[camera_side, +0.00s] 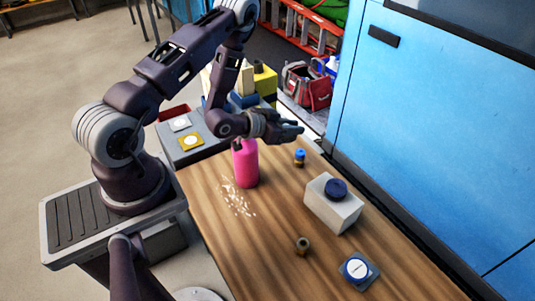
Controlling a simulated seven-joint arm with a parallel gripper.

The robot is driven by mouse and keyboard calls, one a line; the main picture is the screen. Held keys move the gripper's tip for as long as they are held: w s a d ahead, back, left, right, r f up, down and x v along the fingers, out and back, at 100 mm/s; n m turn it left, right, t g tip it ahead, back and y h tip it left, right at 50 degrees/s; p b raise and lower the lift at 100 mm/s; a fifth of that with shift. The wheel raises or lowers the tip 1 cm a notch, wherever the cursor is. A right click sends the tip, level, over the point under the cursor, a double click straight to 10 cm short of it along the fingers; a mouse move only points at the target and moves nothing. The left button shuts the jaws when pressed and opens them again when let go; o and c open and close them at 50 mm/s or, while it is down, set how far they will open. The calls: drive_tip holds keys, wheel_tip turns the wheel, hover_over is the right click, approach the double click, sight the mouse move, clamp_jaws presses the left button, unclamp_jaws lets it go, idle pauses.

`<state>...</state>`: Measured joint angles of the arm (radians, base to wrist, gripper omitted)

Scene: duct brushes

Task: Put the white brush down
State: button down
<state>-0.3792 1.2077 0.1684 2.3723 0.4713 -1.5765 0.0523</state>
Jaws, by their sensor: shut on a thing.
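My gripper (291,130) is above the far part of the wooden table (275,210), with its fingers pointing right. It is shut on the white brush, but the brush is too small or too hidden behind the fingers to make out. A pink bottle (246,167) stands upright below and left of the gripper. A small blue-topped piece (299,157) stands below it on the table.
A white box (333,209) with a dark blue round piece (336,190) is right of centre. White bits (237,201) lie by the bottle. Blue cabinets (430,140) border the right.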

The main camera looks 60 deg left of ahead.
drive_tip(key=w+a+m+h, duration=0.1)
drive_tip(key=w+a, duration=0.3)
drive_tip(key=a, duration=0.4)
drive_tip(key=m+h, duration=0.2)
hover_over(270, 152)
wheel_tip(270, 152, down, 19)
drive_tip(key=shift+r, duration=0.15)
drive_tip(key=shift+d+f, duration=0.1)
drive_tip(key=shift+f, duration=2.15)
drive_tip(key=shift+f, duration=0.15)
drive_tip(key=c, duration=1.3)
unclamp_jaws()
